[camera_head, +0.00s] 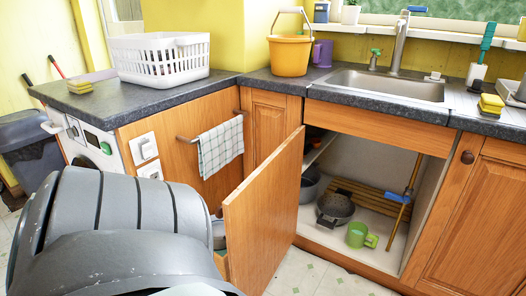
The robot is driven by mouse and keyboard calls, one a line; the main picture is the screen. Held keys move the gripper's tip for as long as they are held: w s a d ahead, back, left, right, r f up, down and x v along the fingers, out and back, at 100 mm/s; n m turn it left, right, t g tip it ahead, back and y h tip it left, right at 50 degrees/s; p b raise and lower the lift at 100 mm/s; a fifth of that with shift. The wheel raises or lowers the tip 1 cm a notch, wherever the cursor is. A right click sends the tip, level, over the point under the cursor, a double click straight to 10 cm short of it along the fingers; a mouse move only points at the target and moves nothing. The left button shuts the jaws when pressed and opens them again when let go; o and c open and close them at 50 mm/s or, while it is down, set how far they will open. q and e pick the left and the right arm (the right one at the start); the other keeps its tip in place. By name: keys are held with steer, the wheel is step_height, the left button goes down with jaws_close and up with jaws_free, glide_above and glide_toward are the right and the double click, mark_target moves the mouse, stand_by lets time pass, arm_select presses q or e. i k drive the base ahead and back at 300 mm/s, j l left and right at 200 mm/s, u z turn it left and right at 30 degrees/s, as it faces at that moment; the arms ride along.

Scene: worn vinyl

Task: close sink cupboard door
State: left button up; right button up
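The sink cupboard door (265,215) is a wooden panel standing wide open, swung out toward me from the left side of the cupboard opening. The sink cupboard (428,190) is open under the sink. Inside are a grey colander (335,207), a green mug (357,235), a slatted wooden rack (358,197) and a wooden-handled brush (409,180). A large grey link of my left arm fills the lower left, to the left of the door. Neither gripper shows in this view.
A towel rail with a checked towel (220,148) sticks out left of the door. The counter holds a white laundry basket (160,58) and an orange bucket (290,55). A closed cupboard door (475,215) is at the right. The floor (320,278) before the opening looks clear.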

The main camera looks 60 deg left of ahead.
mark_target(260, 216)
steer(key=k+j+u, duration=0.1)
steer(key=j, duration=0.35)
steer(key=k+j, duration=0.2)
steer(key=j, duration=0.2)
steer(key=k+j+u, duration=0.15)
steer(key=j, duration=0.3)
steer(key=k+j, duration=0.15)
steer(key=j, duration=0.3)
steer(key=k+j+u, duration=0.15)
steer(key=j, duration=0.3)
steer(key=j+u, duration=0.1)
steer(key=j, duration=0.35)
steer(key=i+l, duration=0.1)
steer(key=l, duration=0.35)
steer(key=i+l, duration=0.1)
steer(key=l, duration=0.3)
steer(key=z, duration=0.05)
